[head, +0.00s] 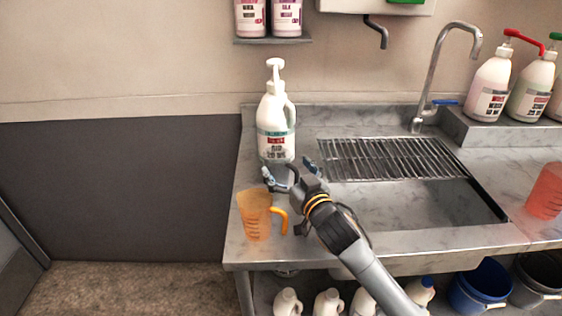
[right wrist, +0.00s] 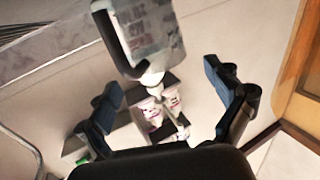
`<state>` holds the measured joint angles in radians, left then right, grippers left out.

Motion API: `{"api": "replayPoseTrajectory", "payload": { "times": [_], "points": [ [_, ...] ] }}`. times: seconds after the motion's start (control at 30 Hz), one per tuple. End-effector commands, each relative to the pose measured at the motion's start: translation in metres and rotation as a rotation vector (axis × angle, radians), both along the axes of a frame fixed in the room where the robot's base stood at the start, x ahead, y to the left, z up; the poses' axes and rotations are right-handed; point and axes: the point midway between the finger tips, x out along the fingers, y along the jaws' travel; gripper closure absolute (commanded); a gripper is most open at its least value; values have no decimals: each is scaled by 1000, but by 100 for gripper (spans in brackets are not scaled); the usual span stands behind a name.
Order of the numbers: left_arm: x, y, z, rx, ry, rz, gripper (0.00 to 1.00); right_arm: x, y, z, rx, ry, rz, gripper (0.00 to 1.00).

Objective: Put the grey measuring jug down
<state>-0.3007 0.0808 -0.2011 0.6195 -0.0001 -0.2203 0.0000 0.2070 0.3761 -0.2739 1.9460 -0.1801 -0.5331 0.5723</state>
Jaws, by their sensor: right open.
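The grey measuring jug (head: 282,177) stands on the steel counter, just in front of a white pump bottle (head: 276,125). It is partly hidden by my right gripper (head: 289,172). The gripper is open, with its fingers spread near the jug. In the right wrist view, the grey see-through jug (right wrist: 140,35) shows at the top, apart from the open fingers of the right gripper (right wrist: 170,100), with the bottle label behind it. Nothing shows between the fingertips in grip. My left gripper is not in view.
An orange jug (head: 256,214) stands close by at the counter's front left. A sink with a rack (head: 390,158) lies to the right, with a red jug (head: 545,192) beyond it. Pump bottles (head: 490,88) stand on the back ledge. A tap (head: 440,65) rises behind the sink.

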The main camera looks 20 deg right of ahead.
Motion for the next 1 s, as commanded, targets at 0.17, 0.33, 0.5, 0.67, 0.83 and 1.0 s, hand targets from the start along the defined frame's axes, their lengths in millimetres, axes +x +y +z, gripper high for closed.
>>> {"api": "replayPoseTrajectory", "payload": {
  "times": [0.17,0.33,0.5,0.67,0.83,1.0],
  "points": [
    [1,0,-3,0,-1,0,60,-20,-2,-1,0,0,0,8],
    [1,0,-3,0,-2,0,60,-25,-3,0,0,0,0,8],
    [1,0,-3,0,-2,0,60,-25,-3,0,0,0,0,8],
    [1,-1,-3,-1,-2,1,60,-25,-3,0,0,0,0,8],
    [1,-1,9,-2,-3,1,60,-25,-3,13,0,-1,0,8],
    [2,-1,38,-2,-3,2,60,-25,-3,42,0,-1,0,8]
  ]
}}
